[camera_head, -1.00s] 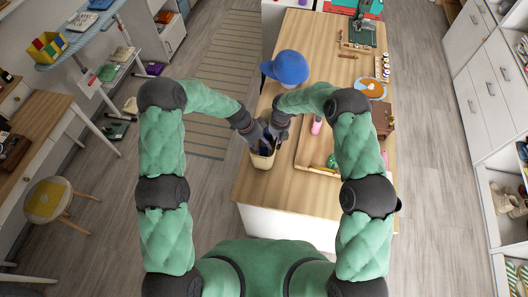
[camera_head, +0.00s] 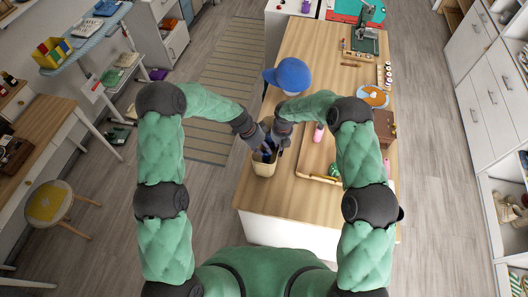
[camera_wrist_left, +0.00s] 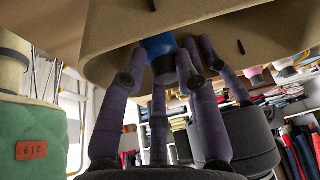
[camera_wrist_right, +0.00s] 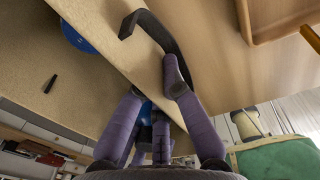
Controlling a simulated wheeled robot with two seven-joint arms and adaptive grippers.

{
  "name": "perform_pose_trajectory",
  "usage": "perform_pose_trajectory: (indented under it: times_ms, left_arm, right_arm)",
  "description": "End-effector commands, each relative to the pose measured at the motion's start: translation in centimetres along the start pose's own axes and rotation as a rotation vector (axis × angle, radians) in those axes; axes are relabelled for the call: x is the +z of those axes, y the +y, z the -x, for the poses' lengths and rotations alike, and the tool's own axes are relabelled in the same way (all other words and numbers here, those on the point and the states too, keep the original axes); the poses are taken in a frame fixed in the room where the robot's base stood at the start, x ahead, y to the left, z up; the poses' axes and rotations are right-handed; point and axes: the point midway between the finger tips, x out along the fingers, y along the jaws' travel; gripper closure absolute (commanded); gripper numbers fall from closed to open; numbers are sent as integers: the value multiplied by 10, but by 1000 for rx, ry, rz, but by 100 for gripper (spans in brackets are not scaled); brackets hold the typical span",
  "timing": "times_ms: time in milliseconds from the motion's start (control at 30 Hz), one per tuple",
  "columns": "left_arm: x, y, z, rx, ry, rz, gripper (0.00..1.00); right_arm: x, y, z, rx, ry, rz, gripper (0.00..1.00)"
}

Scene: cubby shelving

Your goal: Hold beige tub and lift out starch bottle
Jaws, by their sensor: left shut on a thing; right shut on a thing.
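The beige tub (camera_head: 264,168) stands upright at the table's near left edge in the head view. My left gripper (camera_head: 260,148) is at its left rim, shut on the tub; my right gripper (camera_head: 275,148) is over its right side. Dark blue shows between them at the tub's mouth. In the right wrist view a blue piece, seemingly the starch bottle (camera_wrist_right: 146,112), lies between my right fingers, which are shut on it. A blue cylinder (camera_wrist_left: 158,46) also shows among the purple fingers in the left wrist view. Most of the bottle is hidden.
A blue cap (camera_head: 288,75) is on the table behind the tub. A wooden tray (camera_head: 318,179) with a pink bottle (camera_head: 318,132) and a green item (camera_head: 334,170) lies to the right. A brown box (camera_head: 384,126) stands farther right. Bare tabletop lies in front.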

Motion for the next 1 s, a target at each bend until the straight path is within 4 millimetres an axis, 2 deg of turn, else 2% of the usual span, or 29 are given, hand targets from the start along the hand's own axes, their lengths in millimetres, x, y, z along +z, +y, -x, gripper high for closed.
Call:
perform_pose_trajectory:
  times_ms: [200, 400, 800, 833, 900, 1000]
  left_arm:
    - [-18, -2, 40, -5, 0, -4, 100]
    - [-29, -1, 64, -4, 0, -3, 100]
    - [-32, -1, 72, -2, 0, -1, 100]
    - [-32, -1, 72, -2, 0, -1, 100]
    - [-32, -1, 72, -2, 0, -1, 100]
    - [-32, -1, 72, -2, 0, -2, 100]
  right_arm:
    - [0, 0, 0, 0, 0, 0, 100]
    - [0, 0, 0, 0, 0, 0, 100]
    - [0, 0, 0, 0, 0, 0, 100]
    - [0, 0, 0, 0, 0, 0, 83]
    - [0, 0, 0, 0, 0, 0, 64]
    - [0, 0, 0, 0, 0, 0, 64]
